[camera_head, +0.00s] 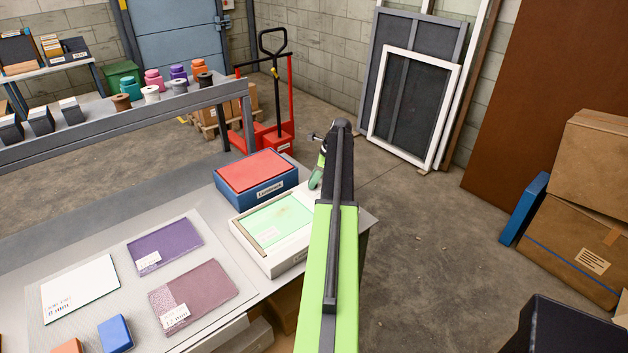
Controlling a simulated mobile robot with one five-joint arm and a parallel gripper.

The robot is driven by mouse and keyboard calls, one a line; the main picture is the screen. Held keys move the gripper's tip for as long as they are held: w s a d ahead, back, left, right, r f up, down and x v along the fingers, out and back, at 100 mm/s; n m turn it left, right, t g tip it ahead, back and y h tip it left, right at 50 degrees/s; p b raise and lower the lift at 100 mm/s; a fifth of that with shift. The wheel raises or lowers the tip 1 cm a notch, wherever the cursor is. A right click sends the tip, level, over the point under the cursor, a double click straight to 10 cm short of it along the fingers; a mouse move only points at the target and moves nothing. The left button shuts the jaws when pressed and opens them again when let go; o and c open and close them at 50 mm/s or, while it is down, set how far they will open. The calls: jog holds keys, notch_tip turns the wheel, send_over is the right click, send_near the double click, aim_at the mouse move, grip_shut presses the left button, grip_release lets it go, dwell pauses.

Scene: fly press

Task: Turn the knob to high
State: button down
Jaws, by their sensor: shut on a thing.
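No knob can be made out in this view. My green and black arm reaches up through the middle of the picture, beside the right end of the grey bench (192,190). My gripper's jaws do not show, and my own arm blocks part of the view there. What they are at cannot be seen.
On the bench are a blue box with a red top (257,179), a white tray with a pale green sheet (238,241) and several flat samples. A red pallet truck (272,140) stands behind. Cardboard boxes (578,232) stand right. Floor between is open.

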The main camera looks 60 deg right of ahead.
jog(key=n+g, duration=0.1)
jog(key=n, duration=0.2)
jog(key=n+y, duration=0.1)
jog(key=n, duration=0.1)
jog(key=shift+d+n+g+y, duration=0.1)
jog(key=shift+n+g+y, duration=0.2)
jog(key=shift+n+g, duration=0.1)
dwell(0.4)
jog(key=c, duration=1)
grip_release()
jog(key=shift+c, duration=0.2)
